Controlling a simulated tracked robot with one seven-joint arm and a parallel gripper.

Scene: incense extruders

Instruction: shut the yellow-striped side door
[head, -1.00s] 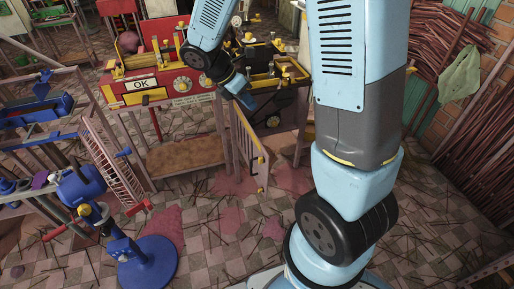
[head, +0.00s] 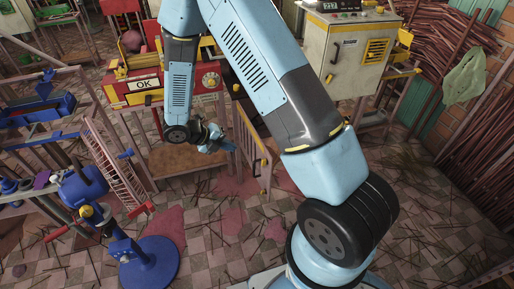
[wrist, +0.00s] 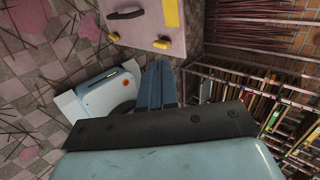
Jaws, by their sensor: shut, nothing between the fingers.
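The side door (head: 254,150) stands open, swung out from the frame below the red machine, in the middle of the head view. It is a pale panel with yellow parts and a dark handle. In the wrist view the panel (wrist: 178,24) is at the top, with a yellow stripe, a dark handle and yellow knobs. My gripper (head: 222,144) is shut and empty, just left of the door in the head view. Its blue fingers (wrist: 156,84) point toward the panel's edge in the wrist view. I cannot tell whether they touch it.
The red machine (head: 130,92) with an "OK" sign stands behind, partly hidden by my arm. A cream cabinet (head: 345,60) is at the back right. A blue round-based stand (head: 150,265) is at front left. Stick bundles (head: 490,150) line the right.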

